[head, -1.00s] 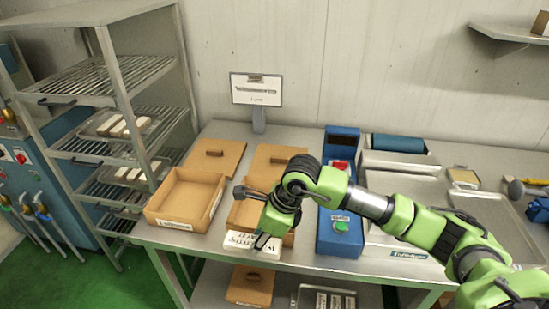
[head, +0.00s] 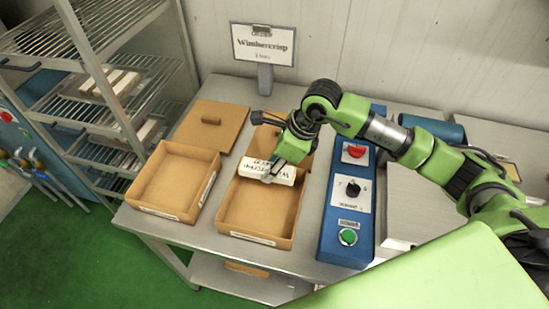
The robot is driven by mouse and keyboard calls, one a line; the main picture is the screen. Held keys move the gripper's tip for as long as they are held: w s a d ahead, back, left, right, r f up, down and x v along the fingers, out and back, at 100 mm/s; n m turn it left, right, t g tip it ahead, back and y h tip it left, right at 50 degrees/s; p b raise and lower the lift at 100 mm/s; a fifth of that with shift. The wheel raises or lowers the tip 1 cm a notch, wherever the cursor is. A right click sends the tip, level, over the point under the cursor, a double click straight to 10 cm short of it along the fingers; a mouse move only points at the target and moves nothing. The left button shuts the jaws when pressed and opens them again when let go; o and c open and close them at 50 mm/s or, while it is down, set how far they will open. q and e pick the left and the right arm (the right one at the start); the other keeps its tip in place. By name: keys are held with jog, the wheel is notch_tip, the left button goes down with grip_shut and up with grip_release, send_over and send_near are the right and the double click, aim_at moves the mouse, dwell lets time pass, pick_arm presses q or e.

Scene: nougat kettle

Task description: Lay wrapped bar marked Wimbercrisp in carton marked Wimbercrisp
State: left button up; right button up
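The white wrapped bar (head: 285,177) has dark lettering that I can only partly read in the head view. My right gripper (head: 273,169) is shut on it, with the fingers across its middle. The bar is held level over the back part of an open brown carton (head: 252,240), which looks empty. A second open, empty brown carton (head: 160,208) stands beside it on the left. Both have white front labels too small to read. A sign (head: 263,44) behind the table reads Wimbercrisp. My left gripper is not in view.
A brown lid (head: 212,122) lies behind the left carton, and another (head: 262,143) lies behind the right one, partly hidden by my arm. A blue control box (head: 343,220) with red and green buttons stands close on the right. A wire rack (head: 95,92) stands at left.

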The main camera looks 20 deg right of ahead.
jog(key=shift+s+f, duration=0.1)
jog(key=shift+f, duration=0.3)
jog(key=f+b, duration=0.2)
jog(key=f, duration=0.1)
jog(key=f+b, duration=0.2)
jog(key=f, duration=0.1)
jog(key=shift+w+d+f, duration=0.1)
jog(key=shift+w, duration=0.1)
jog(key=shift+w+f+b, duration=0.1)
jog(key=shift+f+b, duration=0.65)
jog(key=shift+b, duration=0.3)
jog(key=shift+r, duration=0.1)
jog(key=shift+b, duration=0.35)
jog(key=shift+f+b, duration=0.2)
jog(key=shift+b, duration=0.15)
